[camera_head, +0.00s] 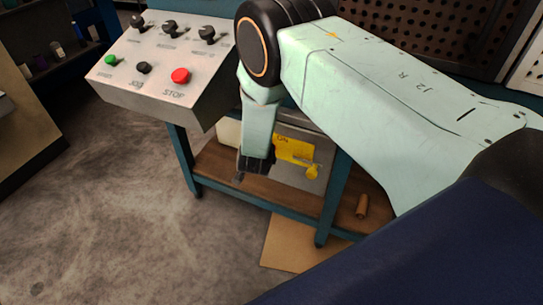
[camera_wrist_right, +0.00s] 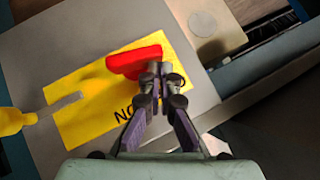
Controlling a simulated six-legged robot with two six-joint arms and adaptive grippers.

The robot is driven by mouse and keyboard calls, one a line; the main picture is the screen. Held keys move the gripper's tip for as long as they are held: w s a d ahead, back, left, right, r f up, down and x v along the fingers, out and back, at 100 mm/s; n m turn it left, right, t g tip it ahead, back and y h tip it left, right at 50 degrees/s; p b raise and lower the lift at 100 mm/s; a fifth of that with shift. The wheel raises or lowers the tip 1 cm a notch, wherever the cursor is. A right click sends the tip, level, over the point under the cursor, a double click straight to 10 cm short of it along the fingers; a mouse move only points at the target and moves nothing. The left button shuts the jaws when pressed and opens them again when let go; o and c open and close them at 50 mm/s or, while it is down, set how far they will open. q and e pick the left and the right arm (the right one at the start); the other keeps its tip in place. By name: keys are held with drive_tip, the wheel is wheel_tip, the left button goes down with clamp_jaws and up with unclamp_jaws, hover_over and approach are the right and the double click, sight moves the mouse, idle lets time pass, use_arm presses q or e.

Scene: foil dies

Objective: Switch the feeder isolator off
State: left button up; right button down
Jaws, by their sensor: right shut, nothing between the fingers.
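The feeder isolator is a grey box (camera_head: 318,184) under the bench, with a yellow plate (camera_head: 296,150) marked ON. In the wrist view the yellow plate (camera_wrist_right: 75,88) carries a red handle (camera_wrist_right: 130,62), which lies across it slightly tilted. My right gripper (camera_wrist_right: 156,70) is shut and empty, its fingertips at the right end of the red handle. I cannot tell whether they touch it. In the head view my right gripper (camera_head: 254,172) points down in front of the box and the red handle is hidden. My left gripper is not in view.
A yellow tag-like piece (camera_head: 312,172) hangs by the plate and also shows in the wrist view (camera_wrist_right: 14,121). A control panel (camera_head: 140,90) with knobs and a red STOP button stands at left. Blue bench legs (camera_head: 331,200) flank the box. An orange-brown object (camera_head: 362,205) lies at right.

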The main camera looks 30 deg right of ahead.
drive_tip(key=shift+w+f, duration=0.15)
drive_tip(key=shift+f, duration=0.05)
drive_tip(key=shift+a, duration=0.2)
drive_tip(key=shift+w, duration=0.1)
idle(0.5)
drive_tip(key=s+a+r+p, duration=0.2)
drive_tip(key=r+p, duration=0.1)
drive_tip(key=r, duration=0.2)
drive_tip(key=s+a+r+p, duration=0.2)
drive_tip(key=a+r, duration=0.1)
drive_tip(key=r, duration=0.3)
drive_tip(key=shift+s+a+p, duration=0.2)
drive_tip(key=shift+s+p, duration=0.1)
drive_tip(key=shift+p, duration=0.1)
